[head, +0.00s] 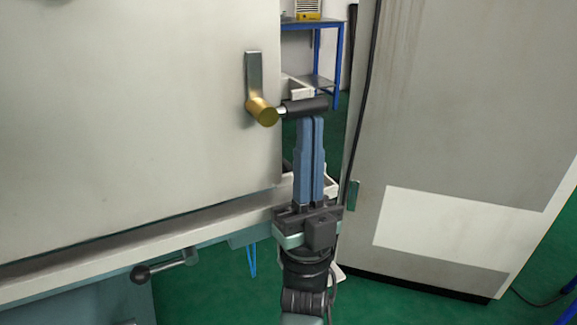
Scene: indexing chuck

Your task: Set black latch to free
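A brass cylinder (262,110) sits at the lower end of a grey metal plate (254,72) on the large pale panel. A short rod joins it to a black cylindrical grip (306,105), which points right and lies nearly level. This looks like the black latch. My gripper (311,120) reaches up from below, its two long blue fingers side by side with only a thin dark line between them. The fingertips meet the lower edge of the black grip, which crosses them. The very tips are hidden, and I cannot tell whether they touch it. Nothing shows between the fingers.
The pale panel (130,110) fills the left, above a ledge (120,237). A lever with a black knob (140,274) sticks out below. A grey cabinet (460,140) with a black cable stands close on the right. A blue-framed table (338,50) is behind the gap.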

